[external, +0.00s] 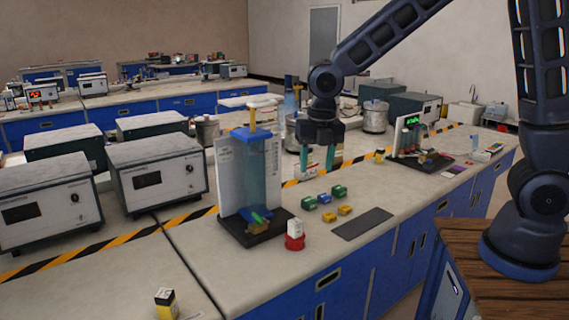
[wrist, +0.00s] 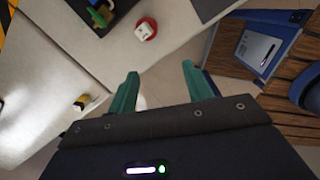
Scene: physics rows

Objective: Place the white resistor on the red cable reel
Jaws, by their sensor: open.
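The white resistor (external: 294,227) is a small white block resting upright on top of the red cable reel (external: 295,242), near the front edge of the bench. My gripper (external: 321,158) is open and empty, with teal fingers pointing down above the bench, behind and to the right of the reel in the external view. In the wrist view, the spread fingers (wrist: 160,85) are apart from both objects, with nothing between them.
A stand with a blue cylinder (external: 260,170) on a black base stands left of the reel. Several green and yellow components (external: 325,201) and a dark mat (external: 362,224) lie to its right. A yellow-black block (external: 166,303) stands at the front left. Grey instruments (external: 157,175) stand behind.

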